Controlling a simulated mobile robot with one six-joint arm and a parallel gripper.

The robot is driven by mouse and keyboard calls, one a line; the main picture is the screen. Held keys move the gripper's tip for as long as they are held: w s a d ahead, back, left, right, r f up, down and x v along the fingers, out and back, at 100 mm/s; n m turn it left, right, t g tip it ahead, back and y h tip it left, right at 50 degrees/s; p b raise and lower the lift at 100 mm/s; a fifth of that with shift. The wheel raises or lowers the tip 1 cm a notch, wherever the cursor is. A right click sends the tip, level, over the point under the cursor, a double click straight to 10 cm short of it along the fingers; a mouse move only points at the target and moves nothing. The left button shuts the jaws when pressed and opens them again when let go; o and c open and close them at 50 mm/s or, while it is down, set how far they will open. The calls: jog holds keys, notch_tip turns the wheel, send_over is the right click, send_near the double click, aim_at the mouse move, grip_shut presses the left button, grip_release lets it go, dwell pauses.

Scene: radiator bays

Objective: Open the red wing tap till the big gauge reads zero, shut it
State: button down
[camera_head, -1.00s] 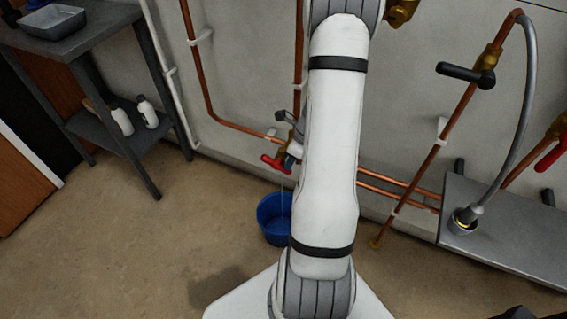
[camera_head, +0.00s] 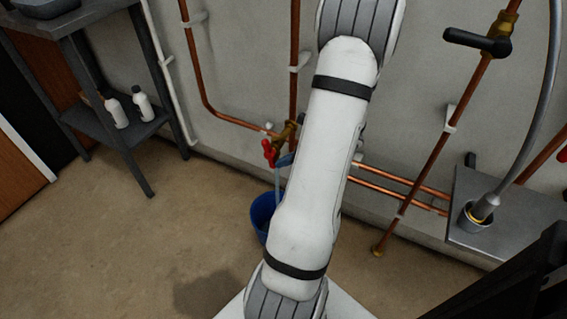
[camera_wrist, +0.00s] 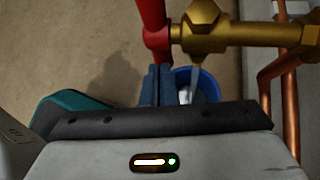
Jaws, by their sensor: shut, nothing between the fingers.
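The red wing tap (camera_head: 268,152) sits on a brass body low on the wall pipes. In the wrist view its red handle (camera_wrist: 151,22) stands across the brass body (camera_wrist: 205,32). A pale stream of water (camera_head: 278,182) falls from the spout into the blue bucket (camera_head: 262,212), which also shows in the wrist view (camera_wrist: 210,90). My gripper (camera_wrist: 155,82) is shut and empty, its blue fingertips just below the handle's hub; I cannot tell if they touch. In the head view my arm hides most of the gripper. The big gauge is in neither view.
Copper pipes (camera_head: 400,185) run along the wall. A black-handled valve (camera_head: 478,42) is at upper right. A grey bench (camera_head: 475,238) with a hose end stands at right. A dark shelf (camera_head: 115,130) with white bottles is at left. The floor at left is clear.

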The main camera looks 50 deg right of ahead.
jog(key=shift+d+f, duration=0.15)
jog(key=shift+f, duration=0.05)
dwell(0.5)
jog(key=shift+r, duration=0.1)
jog(key=s+d+r+p, duration=0.2)
jog(key=s+d+p, duration=0.1)
jog(key=s, duration=0.3)
jog(key=s+d+r+p, duration=0.3)
jog(key=s, duration=0.3)
jog(key=w+a+r+n+g+p, duration=0.2)
jog(key=w+a+r+n+p, duration=0.3)
jog(key=r, duration=0.3)
jog(key=w+a+r+n+g+p, duration=0.2)
jog(key=a+r+n+g+p, duration=0.15)
jog(key=a+r+n, duration=0.35)
jog(key=w+a+r+n+g+p, duration=0.1)
jog(key=w+a+r+n+p, duration=0.35)
jog(key=a+r, duration=0.4)
jog(key=s+a+r+n+h+p, duration=0.2)
jog(key=a+r+n+p, duration=0.4)
jog(key=r, duration=0.4)
jog(key=s+a+r+n+h+p, duration=0.2)
jog(key=a+r+n+p, duration=0.4)
jog(key=a+r+n, duration=0.3)
notch_tip(320, 180, up, 2)
jog(key=shift+a+r+t+h, duration=0.15)
jog(key=shift+t+h, duration=0.2)
jog(key=shift+h, duration=0.25)
